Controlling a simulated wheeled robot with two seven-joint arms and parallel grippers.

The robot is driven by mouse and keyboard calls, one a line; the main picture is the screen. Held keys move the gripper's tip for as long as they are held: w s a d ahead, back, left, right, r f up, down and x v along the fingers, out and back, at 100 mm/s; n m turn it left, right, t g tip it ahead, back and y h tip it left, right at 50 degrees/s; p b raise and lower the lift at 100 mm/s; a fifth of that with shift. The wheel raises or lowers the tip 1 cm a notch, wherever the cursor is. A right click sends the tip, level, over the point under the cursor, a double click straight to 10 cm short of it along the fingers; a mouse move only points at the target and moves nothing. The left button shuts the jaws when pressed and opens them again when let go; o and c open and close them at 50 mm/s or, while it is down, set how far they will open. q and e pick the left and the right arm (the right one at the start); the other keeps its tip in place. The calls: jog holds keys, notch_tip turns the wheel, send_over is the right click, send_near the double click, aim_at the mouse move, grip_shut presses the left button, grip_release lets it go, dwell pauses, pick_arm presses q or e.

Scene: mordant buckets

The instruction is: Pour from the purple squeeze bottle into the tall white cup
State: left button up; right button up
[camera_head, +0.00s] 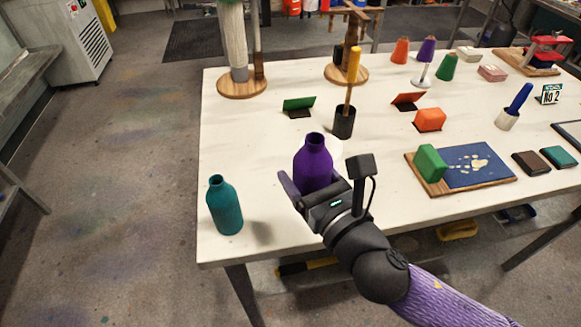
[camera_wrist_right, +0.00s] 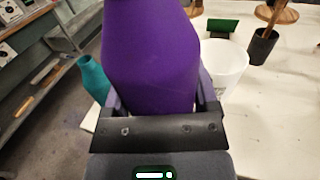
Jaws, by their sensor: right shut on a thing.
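The purple squeeze bottle (camera_head: 313,163) is held upright in my right gripper (camera_head: 311,190), near the front left part of the table. It also fills the middle of the right wrist view (camera_wrist_right: 152,55), with a finger on each side of it. The tall white cup (camera_wrist_right: 226,62) stands just beyond and to the right of the bottle in the wrist view. In the head view the cup (camera_head: 335,148) is mostly hidden behind the bottle and gripper. I cannot tell whether the bottle's base touches the table. My left gripper does not show.
A teal bottle (camera_head: 224,206) stands at the table's front left corner. A dark cup (camera_head: 344,122) with a yellow-handled tool stands behind the white cup. A green block (camera_head: 430,163) and blue sheet lie on a wooden board to the right. The table's left edge is clear behind the teal bottle.

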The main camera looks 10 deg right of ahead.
jog(key=w+a+f+n+g+y+b, duration=0.1)
jog(key=f+y, duration=0.1)
jog(key=w+a+f+n+g+y+b, duration=0.1)
jog(key=a+f+n+g+y, duration=0.1)
jog(key=y, duration=0.1)
jog(key=w+a+f+n+g+y+b, duration=0.1)
jog(key=f+n+y, duration=0.1)
jog(key=f, duration=0.1)
jog(key=shift+w+a+g, duration=0.25)
jog(key=shift+w+g, duration=0.1)
jog(key=shift+g, duration=0.05)
jog(key=shift+f+n+g+y, duration=0.6)
jog(key=shift+f+n+y, duration=0.1)
jog(key=shift+f, duration=0.55)
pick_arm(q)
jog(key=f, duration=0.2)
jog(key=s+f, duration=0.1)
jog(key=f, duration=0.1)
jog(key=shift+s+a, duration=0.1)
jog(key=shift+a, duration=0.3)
pick_arm(e)
jog(key=shift+m, duration=0.3)
